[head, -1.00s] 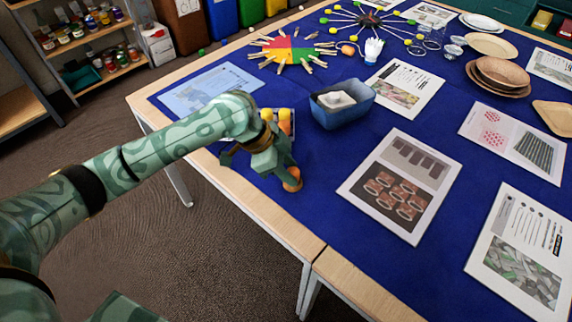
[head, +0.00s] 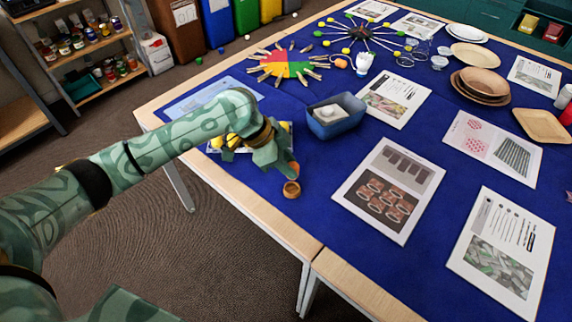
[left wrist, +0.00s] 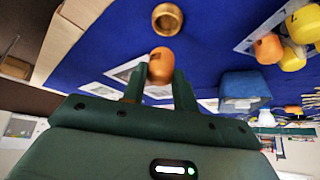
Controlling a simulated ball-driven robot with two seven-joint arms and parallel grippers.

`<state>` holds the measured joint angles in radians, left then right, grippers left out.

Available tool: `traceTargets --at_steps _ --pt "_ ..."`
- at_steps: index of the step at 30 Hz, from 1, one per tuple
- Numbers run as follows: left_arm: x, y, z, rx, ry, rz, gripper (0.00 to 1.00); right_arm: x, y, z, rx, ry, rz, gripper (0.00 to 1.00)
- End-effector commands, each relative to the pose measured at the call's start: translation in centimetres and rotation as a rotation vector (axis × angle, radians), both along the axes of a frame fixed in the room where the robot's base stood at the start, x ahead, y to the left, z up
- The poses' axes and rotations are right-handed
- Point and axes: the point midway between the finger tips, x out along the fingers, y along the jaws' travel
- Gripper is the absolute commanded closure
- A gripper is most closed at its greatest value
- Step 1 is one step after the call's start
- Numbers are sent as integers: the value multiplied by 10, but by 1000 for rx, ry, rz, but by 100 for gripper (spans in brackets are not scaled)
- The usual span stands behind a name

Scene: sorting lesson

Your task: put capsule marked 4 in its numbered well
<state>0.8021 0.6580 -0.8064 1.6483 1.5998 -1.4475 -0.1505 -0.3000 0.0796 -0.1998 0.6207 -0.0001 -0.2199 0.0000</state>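My left gripper (head: 288,168) is shut on an orange capsule (head: 293,171) above the blue cloth. In the left wrist view the capsule (left wrist: 160,66) sits between the two fingertips (left wrist: 159,80). No number on it can be read. A small round wooden cup (head: 291,189) stands open and looks empty, just below the capsule in the head view. In the left wrist view the cup (left wrist: 167,18) is apart from the capsule. Yellow capsules (head: 233,139) stand behind my gripper on a pale tray (head: 213,150), partly hidden. My right gripper is out of view.
A blue bin (head: 335,125) with a white item stands behind and right of my gripper. Printed sheets (head: 388,190) lie to the right, and a coloured disc with pegs (head: 285,68) lies at the back. The wooden table edge (head: 250,217) runs close in front.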

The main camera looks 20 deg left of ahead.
Motion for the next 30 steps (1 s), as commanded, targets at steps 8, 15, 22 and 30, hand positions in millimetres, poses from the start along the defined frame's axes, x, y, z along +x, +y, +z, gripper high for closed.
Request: traceTargets --at_steps 8,15,22,30 --pt "0 0 12 -1 -1 -1 76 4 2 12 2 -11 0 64" --pt "0 0 10 -1 0 -1 76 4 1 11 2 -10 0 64" --pt "0 0 11 -1 1 13 76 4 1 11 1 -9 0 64" --pt "-12 5 8 -1 0 307 76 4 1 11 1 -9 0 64"
